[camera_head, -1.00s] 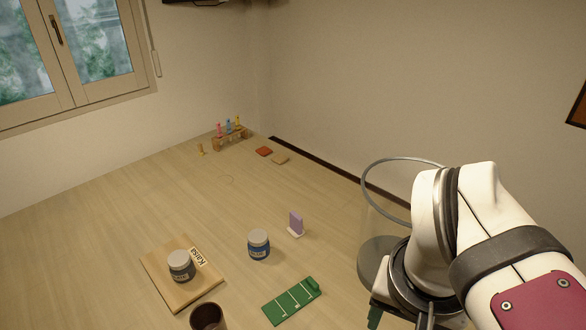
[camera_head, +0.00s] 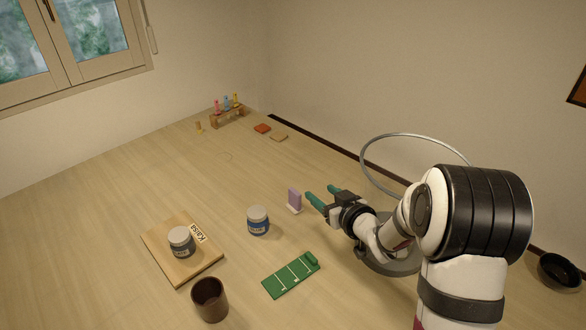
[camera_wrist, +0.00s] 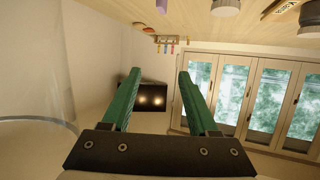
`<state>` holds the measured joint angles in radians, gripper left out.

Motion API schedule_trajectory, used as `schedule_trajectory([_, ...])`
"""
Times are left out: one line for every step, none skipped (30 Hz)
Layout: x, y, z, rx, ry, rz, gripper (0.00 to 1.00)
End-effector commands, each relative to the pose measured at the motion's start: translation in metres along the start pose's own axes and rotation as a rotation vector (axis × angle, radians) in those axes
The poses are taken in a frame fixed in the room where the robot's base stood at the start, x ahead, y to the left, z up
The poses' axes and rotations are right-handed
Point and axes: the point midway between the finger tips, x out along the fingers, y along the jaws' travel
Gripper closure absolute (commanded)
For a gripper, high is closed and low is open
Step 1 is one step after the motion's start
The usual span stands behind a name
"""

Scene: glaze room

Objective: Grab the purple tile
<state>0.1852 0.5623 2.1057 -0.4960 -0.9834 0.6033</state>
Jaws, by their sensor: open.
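The purple tile (camera_head: 294,198) stands upright in a small white stand (camera_head: 294,210) on the table, right of the blue-labelled jar. In the wrist view, a small purple patch at the top edge (camera_wrist: 161,5) looks like this tile. My gripper (camera_head: 320,192) is open and empty, its teal fingers apart. In the head view its fingertips appear just right of the tile, with a small gap to it. How high they are above the table is hard to tell. In the wrist view nothing is between the fingers (camera_wrist: 160,73).
The blue-labelled jar (camera_head: 258,224) stands close left of the tile. A green board (camera_head: 285,279) lies in front. A grey jar (camera_head: 181,244) stands on a wooden board (camera_head: 168,265), near a brown cup (camera_head: 210,307). Red (camera_head: 262,128) and tan (camera_head: 279,137) tiles lie farther back.

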Motion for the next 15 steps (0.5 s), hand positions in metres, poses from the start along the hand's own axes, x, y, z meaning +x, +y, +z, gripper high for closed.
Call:
schedule_trajectory([0.009,0.000,0.028,0.007,-0.008,-0.001,0.40])
schedule_trajectory([0.014,0.000,0.041,0.005,-0.007,-0.001,0.40])
schedule_trajectory([0.019,0.000,0.054,0.002,-0.005,-0.001,0.40])
schedule_trajectory([0.023,0.000,0.063,0.002,-0.003,0.000,0.40])
schedule_trajectory([0.026,0.000,0.070,0.001,-0.002,0.000,0.40])
schedule_trajectory([0.029,0.000,0.075,-0.001,0.000,0.000,0.40])
schedule_trajectory([0.033,0.000,0.078,-0.001,0.000,0.000,0.40])
schedule_trajectory([0.038,0.000,0.079,-0.003,0.002,-0.001,0.40])
schedule_trajectory([0.046,0.000,0.080,-0.004,0.004,-0.002,0.40])
schedule_trajectory([0.054,-0.001,0.079,-0.004,0.004,-0.002,0.40])
schedule_trajectory([0.064,-0.001,0.079,-0.005,0.004,-0.003,0.40])
schedule_trajectory([0.076,-0.001,0.079,-0.004,0.003,-0.002,0.40])
schedule_trajectory([0.085,-0.001,0.079,-0.004,0.004,-0.003,0.40])
schedule_trajectory([0.094,-0.001,0.079,-0.004,0.004,-0.003,0.40])
schedule_trajectory([0.104,0.000,0.079,-0.003,0.004,-0.002,0.40])
